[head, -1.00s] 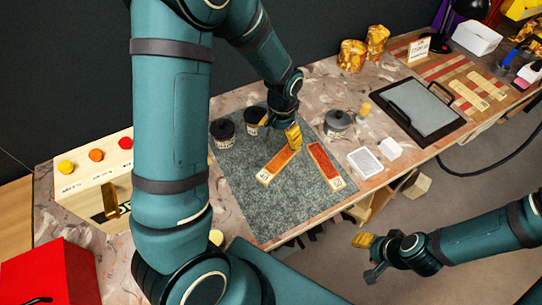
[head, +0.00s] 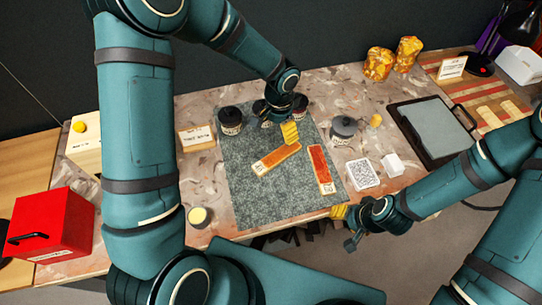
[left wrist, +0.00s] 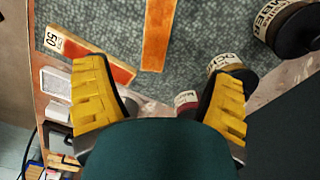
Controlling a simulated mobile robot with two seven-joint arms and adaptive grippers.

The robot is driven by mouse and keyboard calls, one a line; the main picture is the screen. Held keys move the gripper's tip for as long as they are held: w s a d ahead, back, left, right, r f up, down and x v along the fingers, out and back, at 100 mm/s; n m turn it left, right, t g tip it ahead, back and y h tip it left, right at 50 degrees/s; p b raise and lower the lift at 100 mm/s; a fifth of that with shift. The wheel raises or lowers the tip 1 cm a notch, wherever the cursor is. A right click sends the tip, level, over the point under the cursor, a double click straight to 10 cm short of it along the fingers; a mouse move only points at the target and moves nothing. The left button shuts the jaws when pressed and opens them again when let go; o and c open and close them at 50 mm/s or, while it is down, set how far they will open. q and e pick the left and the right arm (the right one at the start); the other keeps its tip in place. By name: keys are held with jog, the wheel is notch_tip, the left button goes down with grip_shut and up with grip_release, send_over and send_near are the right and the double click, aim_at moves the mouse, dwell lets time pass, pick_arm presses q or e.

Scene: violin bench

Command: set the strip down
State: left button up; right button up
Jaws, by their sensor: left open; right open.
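A narrow orange strip (head: 275,160) with a pale labelled end lies at a slant on the grey speckled mat (head: 250,205). A redder strip (head: 321,170) with a pale end lies apart to its right. My left gripper (head: 289,133) is over the upper right end of the orange strip. In the left wrist view my left gripper (left wrist: 160,78) has its yellow fingers spread wide and nothing between them; the orange strip (left wrist: 158,35) lies beyond them, and the red strip (left wrist: 105,65) is partly behind one finger. My right gripper (head: 345,214) is open and empty at the bench's front edge.
Dark-lidded jars (head: 230,120) stand at the mat's back edge, and another jar (head: 343,129) stands to its right. A white patterned block (head: 362,173) and a black tray (head: 433,130) are further right. The front of the mat is clear.

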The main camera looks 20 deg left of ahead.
pick_arm(q)
jog(key=b, duration=0.1)
send_over(277, 155)
notch_tip(277, 155, down, 8)
jog(key=shift+w+f, duration=0.15)
jog(key=shift+f, duration=0.1)
jog(key=f, duration=0.3)
jog(key=f+b, duration=0.1)
jog(key=shift+s+d+f, duration=0.1)
jog(key=shift+s+f, duration=0.1)
jog(key=shift+s, duration=0.05)
jog(key=shift+f, duration=0.5)
jog(key=shift+r, duration=0.1)
jog(key=c, duration=1.4)
